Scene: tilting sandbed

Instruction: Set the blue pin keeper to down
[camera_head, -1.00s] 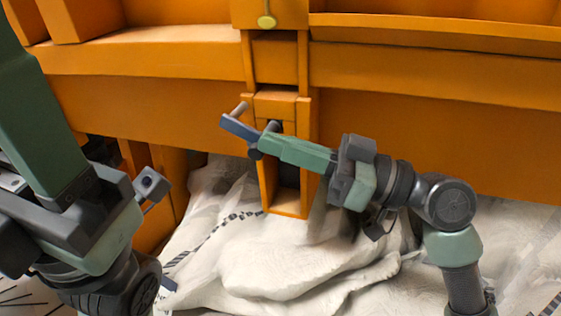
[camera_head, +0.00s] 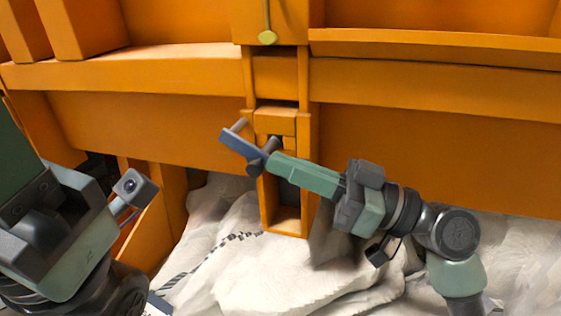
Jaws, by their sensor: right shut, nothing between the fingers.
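The blue pin keeper (camera_head: 240,145) is a flat blue bar on the front of the orange upright, left of the middle. It slants, with its upper left end raised and its lower right end by a dark round part, and a grey peg stands up at its left end. My right gripper (camera_head: 273,166) comes in from the right with green fingers shut and empty. Its tips are right by the keeper's lower right end; I cannot tell whether they touch. My left arm's hand is at the left edge, and its fingers are cut off by the picture.
The orange upright (camera_head: 305,170) has an open slot in its lower part. A yellow-green tag (camera_head: 267,37) hangs above it. Orange beams run across behind.

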